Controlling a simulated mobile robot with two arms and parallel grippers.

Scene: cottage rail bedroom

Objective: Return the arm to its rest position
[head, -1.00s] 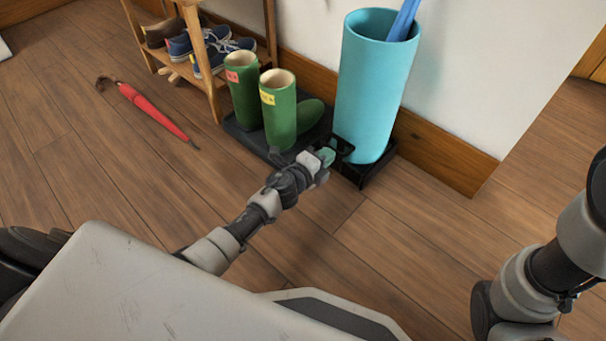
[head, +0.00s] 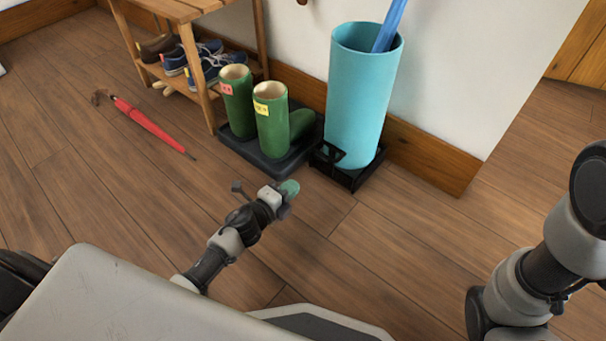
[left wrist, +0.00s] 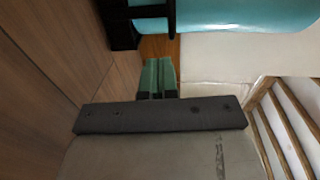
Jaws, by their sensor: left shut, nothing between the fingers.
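My left gripper (head: 289,188) is shut and empty. In the head view it hangs over the wooden floor, in front of the boot tray and apart from it. In the left wrist view its green fingers (left wrist: 158,77) are together with nothing between them. My right arm shows at the right edge of the head view, but its gripper is out of frame.
Green boots (head: 271,116) stand on a dark tray (head: 262,165). A turquoise umbrella stand (head: 358,100) with a blue umbrella (head: 390,25) is beside them in a black base (head: 345,177). A red umbrella (head: 145,122) lies on the floor. A shoe rack (head: 188,10) stands behind.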

